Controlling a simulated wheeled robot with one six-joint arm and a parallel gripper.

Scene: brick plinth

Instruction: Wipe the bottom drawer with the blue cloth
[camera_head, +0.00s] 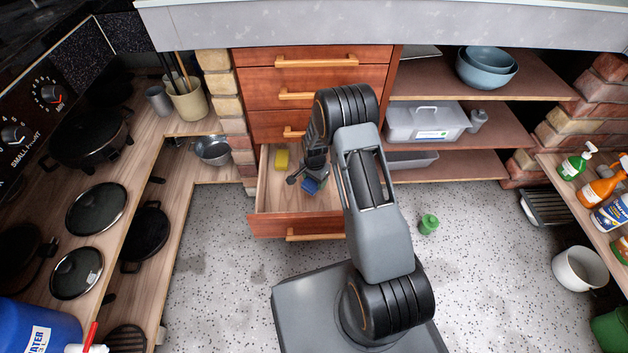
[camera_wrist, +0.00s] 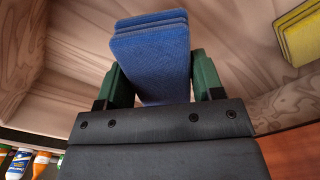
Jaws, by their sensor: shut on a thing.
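The bottom drawer (camera_head: 265,222) of the wooden cabinet is pulled open, and its pale wood inside shows. My gripper (camera_head: 306,180) reaches down into the drawer. It is shut on the folded blue cloth (camera_head: 311,186). In the wrist view the blue cloth (camera_wrist: 152,55) sits between the two green fingers of my gripper (camera_wrist: 155,82). I cannot tell whether the cloth touches the drawer floor. My arm hides the drawer's right part.
Closed drawers (camera_head: 262,87) stand above the open one. A green cup-like object (camera_head: 428,224) is on the floor right of the drawer. Shelves on the right hold a lidded grey box (camera_head: 426,122) and blue bowls (camera_head: 487,68).

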